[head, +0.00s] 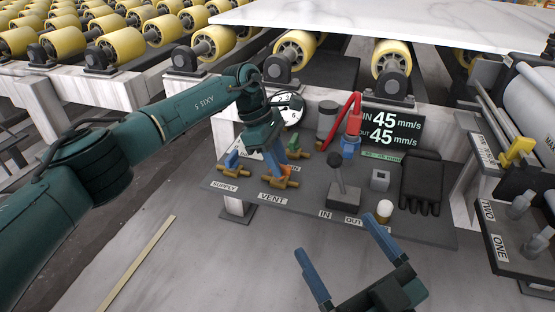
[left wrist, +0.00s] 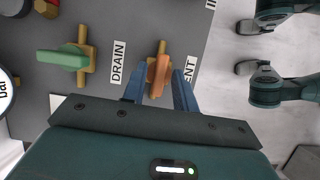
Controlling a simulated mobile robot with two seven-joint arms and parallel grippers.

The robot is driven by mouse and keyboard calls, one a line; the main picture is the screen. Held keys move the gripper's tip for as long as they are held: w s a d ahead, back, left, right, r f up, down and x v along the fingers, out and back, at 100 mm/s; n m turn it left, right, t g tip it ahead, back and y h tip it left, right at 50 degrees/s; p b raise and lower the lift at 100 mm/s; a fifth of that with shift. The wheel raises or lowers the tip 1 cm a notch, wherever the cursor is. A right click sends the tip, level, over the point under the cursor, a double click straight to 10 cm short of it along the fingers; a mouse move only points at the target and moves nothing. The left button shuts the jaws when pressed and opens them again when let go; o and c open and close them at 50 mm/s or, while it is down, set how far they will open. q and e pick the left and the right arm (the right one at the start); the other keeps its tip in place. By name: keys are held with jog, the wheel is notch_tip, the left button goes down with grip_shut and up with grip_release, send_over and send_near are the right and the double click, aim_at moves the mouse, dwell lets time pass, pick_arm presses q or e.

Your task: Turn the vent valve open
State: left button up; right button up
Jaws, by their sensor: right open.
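The vent valve has an orange handle (left wrist: 158,76) on a brass body (left wrist: 161,47), beside the VENT label (left wrist: 190,70). In the left wrist view the handle lies roughly along the brass pipe. In the head view the valve's brass body (head: 268,182) shows on the panel behind the VENT label (head: 272,198). My left gripper (left wrist: 159,80) is at the handle, one blue finger on each side, with gaps visible. In the head view my left gripper (head: 278,166) partly covers the handle. My right gripper (head: 335,235) is open and empty in front of the panel.
The supply valve (head: 231,162) with a blue handle and the drain valve (left wrist: 62,59) with a green handle stand close by. A lever (head: 336,165), a black glove (head: 422,182) and a red-handled tool (head: 353,115) are further right. A speed display (head: 390,130) stands behind.

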pick_arm(q)
jog(key=shift+o, duration=0.4)
jog(key=shift+w+a+r, duration=0.1)
jog(key=shift+a+r, duration=0.05)
jog(key=shift+r, duration=0.3)
jog(key=p+v, duration=0.4)
jog(key=v, duration=0.8)
pick_arm(e)
jog(key=shift+s+d+f+h, duration=0.1)
jog(key=shift+d+f+h, duration=0.15)
jog(key=shift+d+h, duration=0.3)
jog(key=shift+a, duration=0.1)
